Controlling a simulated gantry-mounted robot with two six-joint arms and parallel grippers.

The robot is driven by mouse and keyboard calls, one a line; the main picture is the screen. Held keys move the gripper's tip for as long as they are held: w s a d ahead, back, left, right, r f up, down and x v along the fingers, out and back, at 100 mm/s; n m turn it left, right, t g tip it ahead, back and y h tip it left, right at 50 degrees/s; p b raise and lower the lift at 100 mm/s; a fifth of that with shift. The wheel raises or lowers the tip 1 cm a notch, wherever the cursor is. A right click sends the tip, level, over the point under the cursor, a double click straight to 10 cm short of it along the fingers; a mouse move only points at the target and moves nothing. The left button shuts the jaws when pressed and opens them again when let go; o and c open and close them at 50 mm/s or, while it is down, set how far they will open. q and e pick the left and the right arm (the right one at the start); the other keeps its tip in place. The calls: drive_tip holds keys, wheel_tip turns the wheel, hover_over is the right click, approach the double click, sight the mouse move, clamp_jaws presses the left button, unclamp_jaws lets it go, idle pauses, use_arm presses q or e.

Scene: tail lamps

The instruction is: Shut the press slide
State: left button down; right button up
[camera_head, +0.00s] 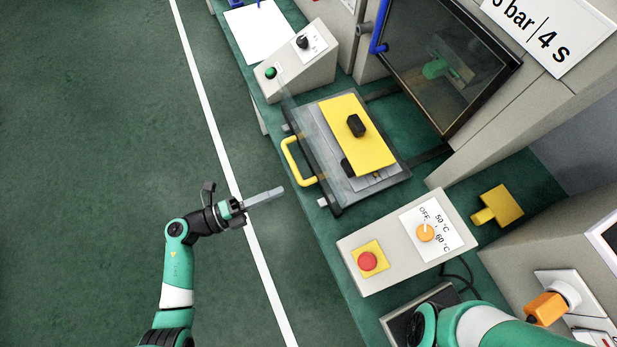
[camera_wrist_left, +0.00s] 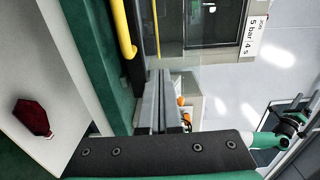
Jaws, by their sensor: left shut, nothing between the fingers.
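The press slide (camera_head: 335,183) is a dark tray pulled out in front of the press. It has a yellow handle (camera_head: 295,162) on its front edge, which also shows in the wrist view (camera_wrist_left: 123,32). A yellow plate (camera_head: 350,120) with a black knob lies on the slide over a grey sheet. My left gripper (camera_head: 282,192) is shut and empty, in front of the slide and apart from the handle, pointing toward it. Its grey fingers show in the wrist view (camera_wrist_left: 158,85). My right arm shows at the bottom right, its gripper out of view.
The press's glass door (camera_head: 430,65) stands behind the slide. A control box (camera_head: 300,65) with a green button stands beyond the slide. Another box (camera_head: 390,275) with a red button and an orange dial stands on the near side. The green floor left of the bench is clear.

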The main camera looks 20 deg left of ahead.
sight(320, 174)
use_arm(q)
drive_tip(key=b+x, duration=0.2)
drive_tip(key=x, duration=0.6)
drive_tip(key=shift+w+d+f, duration=0.1)
drive_tip(key=shift+d, duration=0.05)
drive_tip(key=shift+w+d, duration=0.35)
drive_tip(key=shift+w, duration=0.05)
drive_tip(key=shift+w, duration=0.1)
